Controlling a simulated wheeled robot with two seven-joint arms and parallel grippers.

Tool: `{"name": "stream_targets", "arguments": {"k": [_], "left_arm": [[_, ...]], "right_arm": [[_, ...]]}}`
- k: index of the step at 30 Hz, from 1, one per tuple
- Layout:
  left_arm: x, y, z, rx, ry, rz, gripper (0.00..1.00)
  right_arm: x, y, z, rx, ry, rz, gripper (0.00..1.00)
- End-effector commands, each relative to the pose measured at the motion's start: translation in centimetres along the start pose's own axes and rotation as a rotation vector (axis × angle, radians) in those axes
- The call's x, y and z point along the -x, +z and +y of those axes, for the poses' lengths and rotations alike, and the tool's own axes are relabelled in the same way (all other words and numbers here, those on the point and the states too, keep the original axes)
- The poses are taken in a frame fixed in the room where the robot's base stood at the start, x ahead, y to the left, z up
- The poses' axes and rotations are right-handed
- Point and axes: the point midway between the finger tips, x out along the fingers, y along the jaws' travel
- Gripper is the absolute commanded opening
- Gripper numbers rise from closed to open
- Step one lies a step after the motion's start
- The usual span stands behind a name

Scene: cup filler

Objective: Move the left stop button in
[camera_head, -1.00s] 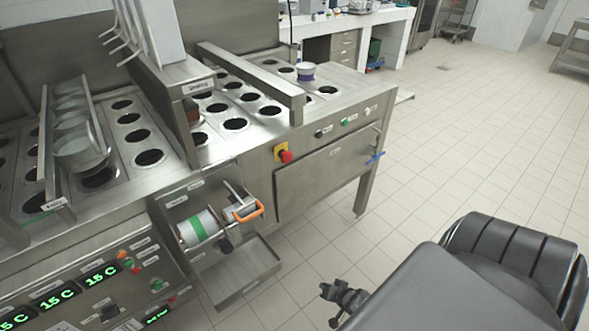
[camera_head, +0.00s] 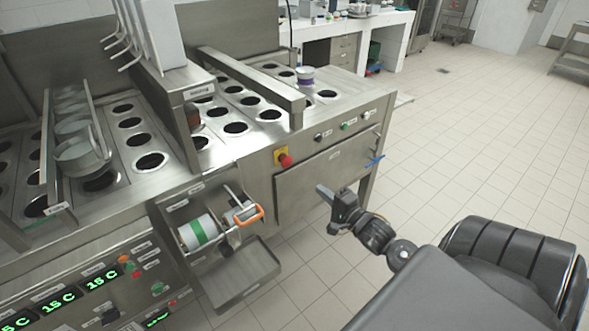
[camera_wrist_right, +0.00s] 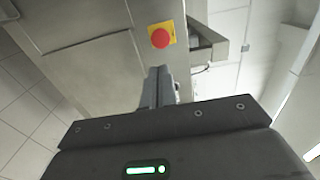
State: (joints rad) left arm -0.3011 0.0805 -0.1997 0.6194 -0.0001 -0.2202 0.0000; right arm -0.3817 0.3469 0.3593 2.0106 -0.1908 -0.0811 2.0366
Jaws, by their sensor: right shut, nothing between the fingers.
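A red stop button (camera_head: 284,160) on a yellow plate sits on the front face of the steel machine, left of a row of small knobs. It also shows in the right wrist view (camera_wrist_right: 160,38), above my fingers. I cannot tell from the picture whether it is pressed. My right gripper (camera_head: 323,191) is shut and empty. It is in front of the machine, to the right of and below the button in the head view, apart from it. In the right wrist view its closed fingers (camera_wrist_right: 158,74) point toward the button's side of the panel. My left gripper is out of view.
A panel with green temperature displays (camera_head: 54,299) is at lower left. The tiled floor at right is free.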

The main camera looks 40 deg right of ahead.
Motion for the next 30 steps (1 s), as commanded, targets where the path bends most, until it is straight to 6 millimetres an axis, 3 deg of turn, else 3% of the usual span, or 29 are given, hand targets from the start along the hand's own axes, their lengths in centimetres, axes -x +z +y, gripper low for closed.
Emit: {"name": "stream_targets", "arguments": {"k": [5, 18, 24, 30], "left_arm": [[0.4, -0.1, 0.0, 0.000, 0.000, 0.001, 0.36], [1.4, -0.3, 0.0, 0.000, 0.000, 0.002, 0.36], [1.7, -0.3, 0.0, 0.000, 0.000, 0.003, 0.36], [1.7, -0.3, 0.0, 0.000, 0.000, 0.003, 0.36]], "right_arm": [[-2.3, 0.0, -0.2, 0.000, -0.003, 0.000, 0.00], [-11.0, -0.1, -0.2, 0.000, -0.001, 0.001, 0.00], [-13.1, -0.1, -0.1, 0.001, -0.001, 0.001, 0.00], [-13.7, 0.0, 0.0, 0.002, 0.000, 0.001, 0.00]]}}
